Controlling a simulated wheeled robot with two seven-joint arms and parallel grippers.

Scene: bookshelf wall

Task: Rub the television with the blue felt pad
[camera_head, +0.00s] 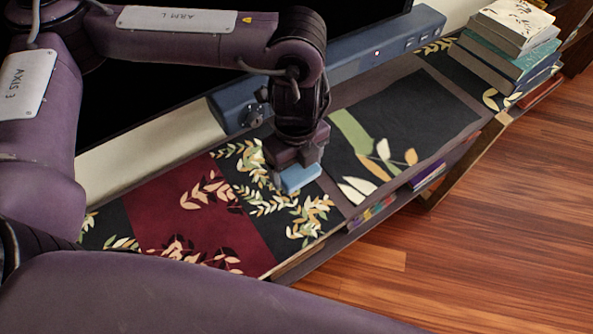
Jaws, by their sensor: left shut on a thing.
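The blue felt pad (298,178) is a small light-blue block. My left gripper (290,160) points down and is shut on it, just over the patterned shelf top. I cannot tell whether the pad touches the surface. The television (180,80) is a large black screen behind my left arm, which covers much of it. My right gripper is not in view.
A long blue-grey bar (375,55) lies in front of the television, close behind the gripper. A stack of books (510,45) stands at the far right end of the patterned shelf top (400,105). Wooden floor (480,220) is open at the right.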

